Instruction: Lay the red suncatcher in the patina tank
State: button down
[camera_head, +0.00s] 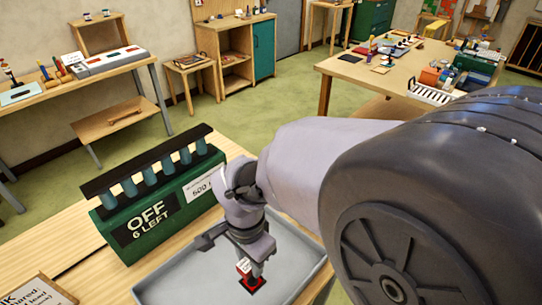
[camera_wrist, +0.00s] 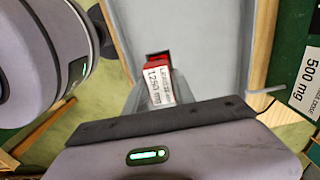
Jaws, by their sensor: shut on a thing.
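The red suncatcher (camera_head: 254,284) is a small red piece with a dark edge. It carries a red and white tag (camera_head: 243,266), which reads about "1250 mg" in the wrist view (camera_wrist: 159,86). My gripper (camera_head: 257,268) points down and is shut on the suncatcher. It holds the piece over a shallow, pale grey tray (camera_head: 185,285) with a raised rim, which looks like the patina tank. The wrist view also shows the tray's pale floor (camera_wrist: 205,35). I cannot tell whether the suncatcher touches the floor. My fingers and the tag hide part of it.
A green box (camera_head: 150,235) marked "OFF 6 LEFT", with a row of blue-grey cylinders, stands behind the tray on the left. A "500 mg" label (camera_head: 202,188) is at its right end. A wooden sign (camera_head: 38,291) is at the front left. Other benches stand farther back.

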aim_at(251, 283)
jog(key=f, duration=0.2)
jog(key=f+b, duration=0.1)
jog(key=f, duration=0.2)
jog(key=f+b, duration=0.1)
jog(key=f, duration=0.2)
jog(key=shift+s+a+f, duration=0.15)
jog(key=shift+s+f, duration=0.05)
jog(key=shift+s, duration=0.1)
jog(key=shift+w, duration=0.1)
jog(key=shift+f+b, duration=0.2)
jog(key=shift+b, duration=0.2)
jog(key=c, duration=1.1)
grip_release()
jog(key=shift+o, duration=0.2)
jog(key=shift+r, duration=0.1)
